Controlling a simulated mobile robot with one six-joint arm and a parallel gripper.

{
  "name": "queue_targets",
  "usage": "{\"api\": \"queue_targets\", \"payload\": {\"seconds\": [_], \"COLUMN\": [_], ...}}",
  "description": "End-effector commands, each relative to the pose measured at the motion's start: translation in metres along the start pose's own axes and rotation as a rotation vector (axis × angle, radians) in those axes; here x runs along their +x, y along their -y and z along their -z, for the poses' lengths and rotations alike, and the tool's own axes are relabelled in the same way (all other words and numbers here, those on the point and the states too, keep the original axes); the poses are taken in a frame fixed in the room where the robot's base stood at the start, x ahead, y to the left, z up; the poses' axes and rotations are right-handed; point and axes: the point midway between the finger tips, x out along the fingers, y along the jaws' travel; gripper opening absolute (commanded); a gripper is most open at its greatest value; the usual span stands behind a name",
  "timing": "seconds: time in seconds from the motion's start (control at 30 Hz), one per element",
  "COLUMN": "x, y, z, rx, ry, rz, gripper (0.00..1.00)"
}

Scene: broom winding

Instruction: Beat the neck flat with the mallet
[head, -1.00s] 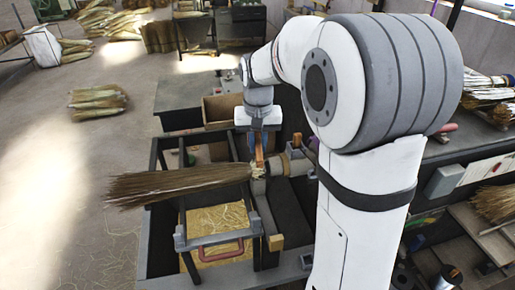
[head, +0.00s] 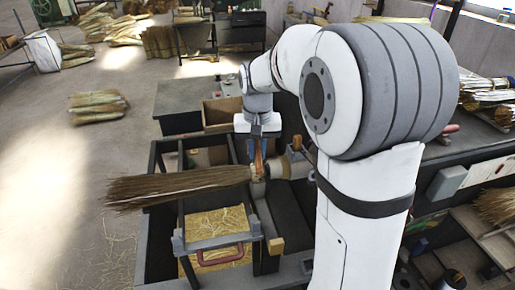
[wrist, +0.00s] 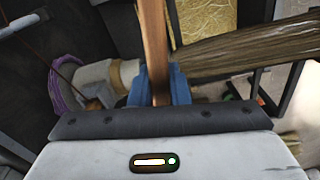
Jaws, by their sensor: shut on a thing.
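The broom (head: 180,186) lies sideways over the bench, its straw fanning out to the left and its neck (head: 257,172) at the right end. My gripper (head: 259,145) points down above the neck, shut on an orange-brown wooden handle (wrist: 154,40), which I take for the mallet's. In the wrist view the blue fingers (wrist: 160,88) grip this handle, and the broom straw (wrist: 245,53) runs off to the right behind it. The mallet's head is not clearly seen. I cannot tell whether the mallet touches the neck.
Below the broom is a tray of straw clippings (head: 215,226) with a red handle (head: 222,257). The floor at left is clear around a straw bundle (head: 98,104).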

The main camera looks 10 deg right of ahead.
Motion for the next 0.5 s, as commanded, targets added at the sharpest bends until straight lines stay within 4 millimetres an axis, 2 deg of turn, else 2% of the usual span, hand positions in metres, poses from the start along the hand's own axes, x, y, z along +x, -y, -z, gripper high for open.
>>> {"api": "queue_targets", "payload": {"seconds": [0.03,0.3,0.33,0.5], "x": [0.022,0.088,0.075,0.061], "y": [0.000,0.000,0.000,0.000], "z": [-0.001,-0.004,-0.003,-0.002], "rx": [0.000,0.000,0.000,0.000], "ry": [0.002,0.002,-0.001,0.001], "rz": [0.000,0.000,0.000,0.000], "gripper": [0.00,0.00,0.00,0.00]}}
